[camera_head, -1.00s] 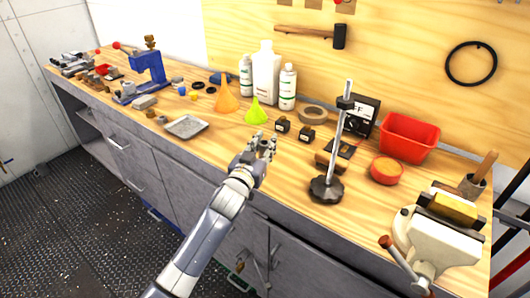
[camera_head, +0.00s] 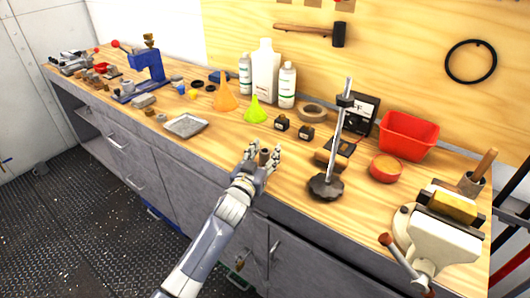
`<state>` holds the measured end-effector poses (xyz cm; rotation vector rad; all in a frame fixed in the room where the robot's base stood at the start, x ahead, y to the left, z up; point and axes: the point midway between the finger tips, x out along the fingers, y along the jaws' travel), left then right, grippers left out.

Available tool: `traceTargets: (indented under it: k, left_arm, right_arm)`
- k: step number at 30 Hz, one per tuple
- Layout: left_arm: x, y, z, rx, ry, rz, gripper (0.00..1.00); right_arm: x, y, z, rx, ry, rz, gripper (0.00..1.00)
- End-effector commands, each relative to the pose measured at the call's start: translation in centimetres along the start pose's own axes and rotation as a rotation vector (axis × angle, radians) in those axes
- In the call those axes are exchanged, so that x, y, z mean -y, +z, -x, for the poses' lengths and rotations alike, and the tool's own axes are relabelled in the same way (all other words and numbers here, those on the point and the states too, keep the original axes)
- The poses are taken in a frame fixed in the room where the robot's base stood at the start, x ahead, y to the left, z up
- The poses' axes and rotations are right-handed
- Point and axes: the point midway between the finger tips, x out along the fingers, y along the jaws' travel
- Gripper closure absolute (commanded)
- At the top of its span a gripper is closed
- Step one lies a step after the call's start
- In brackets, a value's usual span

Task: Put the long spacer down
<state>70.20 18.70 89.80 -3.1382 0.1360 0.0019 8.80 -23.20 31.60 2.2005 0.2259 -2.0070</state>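My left gripper (camera_head: 262,152) is over the front part of the wooden bench, its fingers spread apart. A small brownish-grey cylinder, apparently the long spacer (camera_head: 264,157), shows between the fingers. It looks upright, with a gap on the sides; its lower part is hidden by the gripper, so I cannot tell if it touches the bench. My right gripper is not in view.
A stand with a dark round base (camera_head: 326,187) and upright rod is to the right of the gripper. Two small black blocks (camera_head: 282,123) lie behind it. A metal tray (camera_head: 186,125) is to the left. A vise (camera_head: 437,235) is at the right end.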

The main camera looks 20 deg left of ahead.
Motion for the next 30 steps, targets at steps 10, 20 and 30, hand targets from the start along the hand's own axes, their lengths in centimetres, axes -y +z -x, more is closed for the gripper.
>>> traceTargets:
  k: [10, 20, 30]
  left_arm:
    - [0.0, 0.0, 1.8, 0.001, 0.000, 0.001, 0.54]
    - [0.0, 0.0, 8.3, 0.002, 0.000, 0.001, 0.54]
    - [0.0, -0.1, 11.8, 0.000, 0.000, 0.000, 0.54]
  right_arm:
    - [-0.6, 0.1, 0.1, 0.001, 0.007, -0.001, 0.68]
    - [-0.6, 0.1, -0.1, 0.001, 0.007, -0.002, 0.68]
    - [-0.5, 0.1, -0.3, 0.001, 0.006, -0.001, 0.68]
